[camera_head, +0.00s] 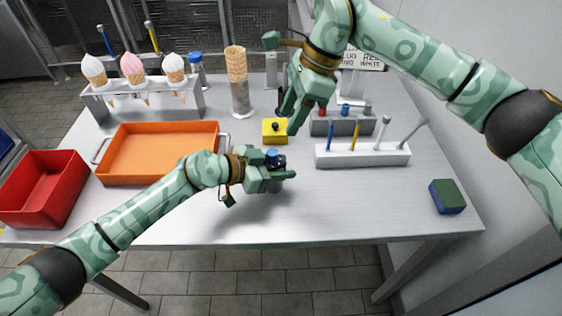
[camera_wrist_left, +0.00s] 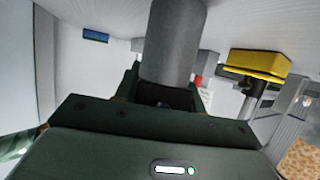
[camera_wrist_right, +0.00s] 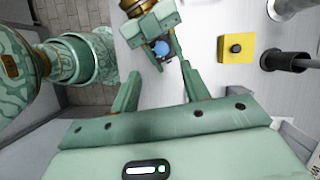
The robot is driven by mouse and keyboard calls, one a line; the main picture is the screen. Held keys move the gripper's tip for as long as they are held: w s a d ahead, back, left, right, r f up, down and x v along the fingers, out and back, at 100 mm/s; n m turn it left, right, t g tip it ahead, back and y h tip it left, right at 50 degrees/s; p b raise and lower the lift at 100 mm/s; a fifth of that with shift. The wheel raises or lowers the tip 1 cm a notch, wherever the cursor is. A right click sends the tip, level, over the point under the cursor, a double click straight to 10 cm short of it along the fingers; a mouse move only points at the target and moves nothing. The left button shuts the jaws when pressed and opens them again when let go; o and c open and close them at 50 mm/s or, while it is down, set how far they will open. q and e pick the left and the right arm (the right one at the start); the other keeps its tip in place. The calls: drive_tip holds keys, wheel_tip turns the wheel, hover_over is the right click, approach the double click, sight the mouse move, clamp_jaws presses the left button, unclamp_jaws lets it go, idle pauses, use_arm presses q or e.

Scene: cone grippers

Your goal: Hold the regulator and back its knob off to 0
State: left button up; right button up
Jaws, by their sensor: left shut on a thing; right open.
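The regulator is held in my left gripper (camera_head: 278,178) above the table's middle front; its blue knob (camera_head: 272,154) is on top, with a dark part beside it. The gripper is shut on the regulator's body, which shows as a grey cylinder (camera_wrist_left: 175,45) in the left wrist view. In the right wrist view the blue knob (camera_wrist_right: 161,47) shows between the left gripper's fingers. Any dial reading is too small to tell. My right gripper (camera_head: 290,118) is open and empty, above and behind the regulator, apart from it. Its fingers also show in the right wrist view (camera_wrist_right: 158,85).
A yellow box (camera_head: 270,139) with a black button stands behind the regulator. An orange tray (camera_head: 115,180) and red bin (camera_head: 62,165) are left. A white rack (camera_head: 345,161) and grey holder (camera_head: 322,127) are right. A green-blue sponge (camera_head: 447,196) lies far right. The front table is clear.

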drive_tip(key=w+d+f+m+y, duration=0.1)
drive_tip(key=d+m+y, duration=0.4)
drive_tip(key=m, duration=0.9)
drive_tip(key=d+m+y, duration=0.2)
drive_tip(key=m+y, duration=0.4)
drive_tip(key=m, duration=0.7)
drive_tip(key=m+t+y, duration=0.2)
drive_tip(key=m+y, duration=0.1)
drive_tip(key=m, duration=0.8)
approach(284, 161)
drive_tip(key=a, duration=0.3)
drive_tip(key=a+r, duration=0.1)
drive_tip(key=a, duration=0.2)
drive_tip(key=w+a+r, duration=0.1)
drive_tip(key=a, duration=0.3)
drive_tip(key=c, duration=1)
drive_tip(key=shift+s+f+m+t, duration=0.1)
drive_tip(key=shift+f+m+t, duration=0.05)
drive_tip(key=shift+m+t, duration=0.2)
